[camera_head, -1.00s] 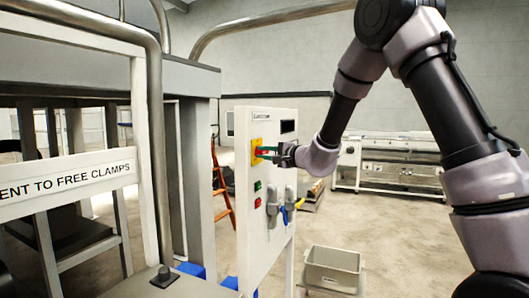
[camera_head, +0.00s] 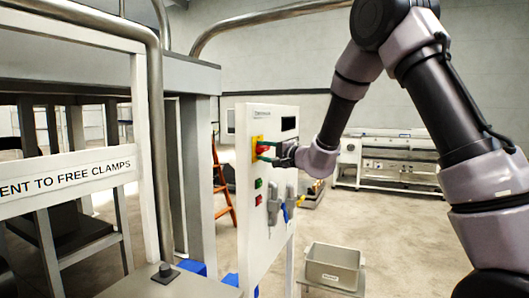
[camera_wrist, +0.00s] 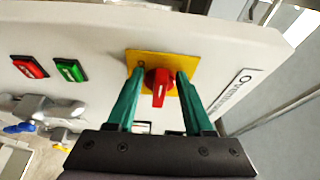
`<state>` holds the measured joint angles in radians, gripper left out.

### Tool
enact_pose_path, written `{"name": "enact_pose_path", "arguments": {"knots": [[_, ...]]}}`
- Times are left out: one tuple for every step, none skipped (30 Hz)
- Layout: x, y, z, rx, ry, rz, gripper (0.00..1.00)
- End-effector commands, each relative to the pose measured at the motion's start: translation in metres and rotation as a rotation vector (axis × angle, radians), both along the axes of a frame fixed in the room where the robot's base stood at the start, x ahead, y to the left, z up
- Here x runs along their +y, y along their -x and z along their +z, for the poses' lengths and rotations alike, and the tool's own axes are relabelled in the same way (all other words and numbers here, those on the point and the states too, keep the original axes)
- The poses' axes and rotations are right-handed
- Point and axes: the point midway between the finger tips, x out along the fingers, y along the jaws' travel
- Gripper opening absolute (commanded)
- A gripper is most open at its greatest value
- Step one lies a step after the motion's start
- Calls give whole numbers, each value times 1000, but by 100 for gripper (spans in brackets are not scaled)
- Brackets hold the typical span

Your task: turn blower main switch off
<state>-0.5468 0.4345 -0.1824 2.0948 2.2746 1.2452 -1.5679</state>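The main switch is a red rotary knob (camera_wrist: 160,85) on a yellow plate (camera_wrist: 190,92), seen close in the wrist view. The knob's handle stands roughly upright in that picture, with a small pale mark on it. My gripper (camera_wrist: 159,77) has its two green fingers on either side of the knob, with a gap on each side. It is open. In the head view, the red knob (camera_head: 262,149) shows at the upper left of the white panel (camera_head: 268,225), with my gripper (camera_head: 264,151) at it.
Green (camera_wrist: 69,70) and red (camera_wrist: 29,67) buttons sit beside the yellow plate. Grey handles (camera_head: 274,205) with blue and yellow parts are lower on the panel. A grey bin (camera_head: 333,268) stands at the right. A metal frame with a railing (camera_head: 157,140) is at the left.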

Motion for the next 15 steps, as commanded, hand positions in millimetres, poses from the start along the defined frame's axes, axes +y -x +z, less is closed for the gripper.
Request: {"name": "enact_pose_path", "arguments": {"knots": [[-1, 0, 1, 0, 0, -1, 51], [-1, 0, 1, -1, -1, -1, 51], [-1, 0, 1, 0, 0, -2, 51], [-1, 0, 1, 0, 0, -2, 51], [-1, 0, 1, 0, 0, -2, 51], [-2, 1, 1, 0, 0, -2, 51], [-3, 1, 1, 0, 0, -2, 51], [-5, 3, 1, 0, 0, -3, 51], [-8, 5, 1, -1, -1, -3, 51], [-11, 8, 1, 0, 0, -3, 51], [-15, 11, 1, 0, 0, -3, 51], [-20, 16, 1, 1, -1, -4, 51], [-24, 20, 1, 1, -1, -5, 51], [-29, 24, 1, 1, -2, -4, 51], [-35, 30, 1, 1, -1, -4, 51]]}}
